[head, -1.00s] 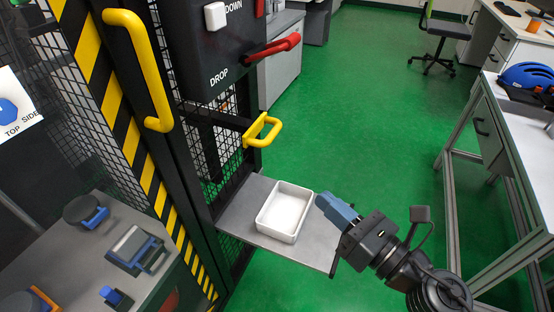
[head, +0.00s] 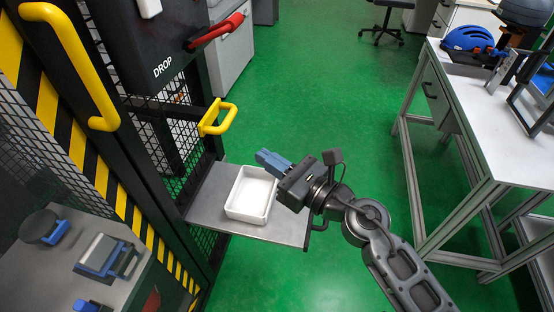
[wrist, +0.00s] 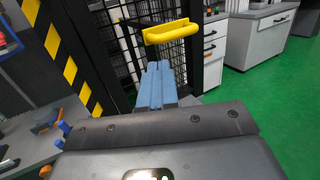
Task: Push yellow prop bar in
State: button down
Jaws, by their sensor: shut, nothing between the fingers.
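The yellow prop bar (head: 218,117) is a loop-shaped handle on the dark tower frame, sticking out above the grey shelf. It also shows in the wrist view (wrist: 172,32), straight ahead of my fingers and above their tips. My gripper (head: 266,157) has blue fingers, closed together with nothing between them. It is to the right of the bar and lower in the head picture, over the white tray's upper edge. In the wrist view my fingers (wrist: 158,68) point toward the bar, and a gap appears between them.
A white tray (head: 232,208) sits on the grey shelf (head: 207,190) below. A red lever (head: 217,31) is above the bar, and a larger yellow handle (head: 75,62) is at left. A workbench (head: 500,130) stands at right. Green floor between is open.

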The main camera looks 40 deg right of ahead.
jog(key=p, duration=0.1)
send_near(202, 132)
jog(key=w+d, duration=0.1)
jog(key=w, duration=0.1)
jog(key=w+d, duration=0.1)
jog(key=shift+w+d+r, duration=0.25)
jog(key=shift+w+d, duration=0.1)
jog(key=w+a, duration=0.1)
jog(key=w+a+p, duration=0.1)
jog(key=w, duration=0.1)
jog(key=w+a, duration=0.1)
jog(key=w, duration=0.1)
jog(key=shift+w+a+p, duration=0.15)
jog(key=shift+a+p, duration=0.2)
jog(key=shift+a, duration=0.05)
jog(key=shift+a+r, duration=0.1)
jog(key=shift+a, duration=0.05)
jog(key=shift+w, duration=0.1)
